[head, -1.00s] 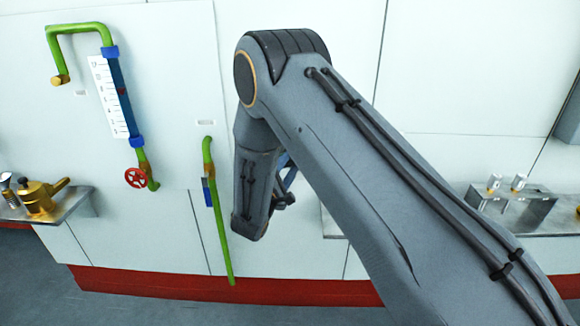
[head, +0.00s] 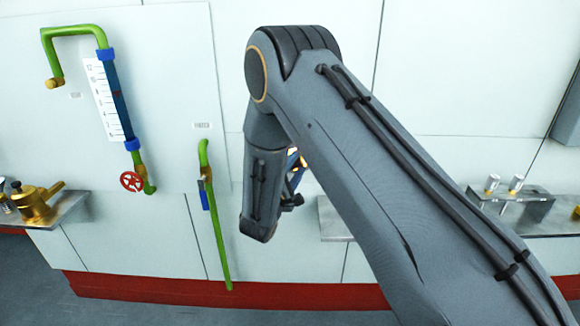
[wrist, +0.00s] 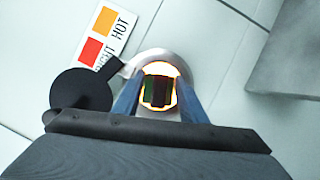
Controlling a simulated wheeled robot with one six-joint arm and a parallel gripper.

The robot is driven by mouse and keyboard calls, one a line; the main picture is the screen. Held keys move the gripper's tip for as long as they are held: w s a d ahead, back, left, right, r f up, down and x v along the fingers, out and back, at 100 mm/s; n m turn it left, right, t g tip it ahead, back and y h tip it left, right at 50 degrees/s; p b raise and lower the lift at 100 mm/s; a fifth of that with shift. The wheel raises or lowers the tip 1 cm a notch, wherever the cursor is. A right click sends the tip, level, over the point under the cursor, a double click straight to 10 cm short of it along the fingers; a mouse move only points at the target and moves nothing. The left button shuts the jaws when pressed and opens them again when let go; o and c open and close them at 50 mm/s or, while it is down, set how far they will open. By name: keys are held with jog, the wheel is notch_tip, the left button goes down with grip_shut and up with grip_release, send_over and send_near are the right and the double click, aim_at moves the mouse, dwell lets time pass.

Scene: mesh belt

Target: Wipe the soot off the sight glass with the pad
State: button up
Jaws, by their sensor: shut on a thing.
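The sight glass (wrist: 147,71) shows in the wrist view as a glowing white-orange round window in a pale metal ring. A dark pad (wrist: 159,92) with a green part sits between the blue fingers of my gripper (wrist: 158,103) and covers most of the glass. I cannot tell if the pad touches the glass, and any soot behind it is hidden. In the head view my arm hides most of my gripper; a bit of blue finger (head: 296,180) and an orange glow show beside the forearm.
A black round disc (wrist: 82,95) on a short arm stands left of the glass. A card (wrist: 104,37) with orange and red patches is above. In the head view, green pipes (head: 75,31) with a gauge and a red valve wheel (head: 131,182) are left; shelves stand at both sides.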

jog(key=d+b, duration=0.1)
jog(key=d, duration=0.3)
dwell(0.4)
jog(key=shift+w+a+b, duration=0.15)
jog(key=shift+a+b, duration=1.55)
jog(key=shift+a, duration=1.8)
jog(key=s, duration=0.6)
jog(key=shift+p, duration=0.4)
jog(key=shift+s, duration=0.15)
